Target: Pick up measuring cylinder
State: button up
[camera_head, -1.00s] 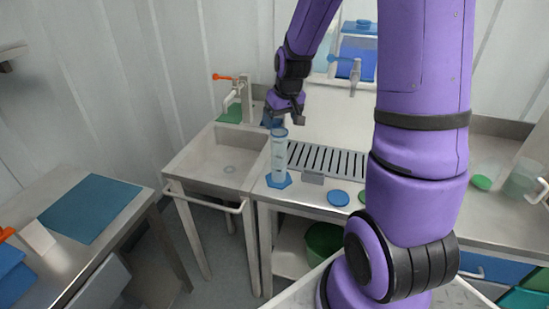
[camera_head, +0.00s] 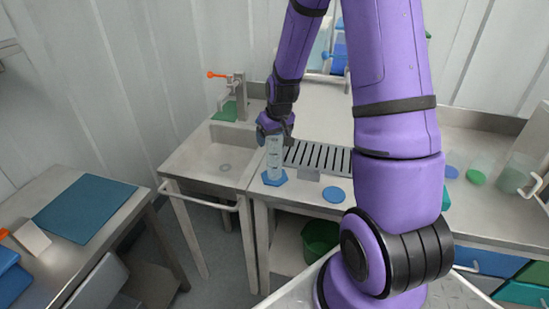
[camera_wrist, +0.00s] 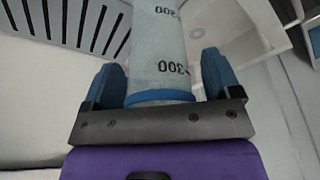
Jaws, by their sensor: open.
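The measuring cylinder (camera_head: 275,160) stands upright on its blue hexagonal base on the counter, beside the sink. It is clear with dark graduation marks, and in the wrist view its tube (camera_wrist: 160,60) with a blue rim lies between my two fingers. My gripper (camera_head: 275,128) is at the top of the cylinder. In the wrist view my gripper (camera_wrist: 165,85) is open, with a blue finger on either side of the tube. Small gaps seem to show beside the tube. Part of the cylinder's top is hidden by my gripper in the head view.
The sink (camera_head: 215,160) with a tap (camera_head: 235,95) is to the left. A slotted drain grate (camera_head: 318,157), a small grey block (camera_head: 308,174) and a blue disc (camera_head: 334,194) lie close to the right of the cylinder. A side table (camera_head: 130,225) stands at far left.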

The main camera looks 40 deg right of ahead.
jog(key=c, duration=1.3)
jog(key=shift+o, duration=0.2)
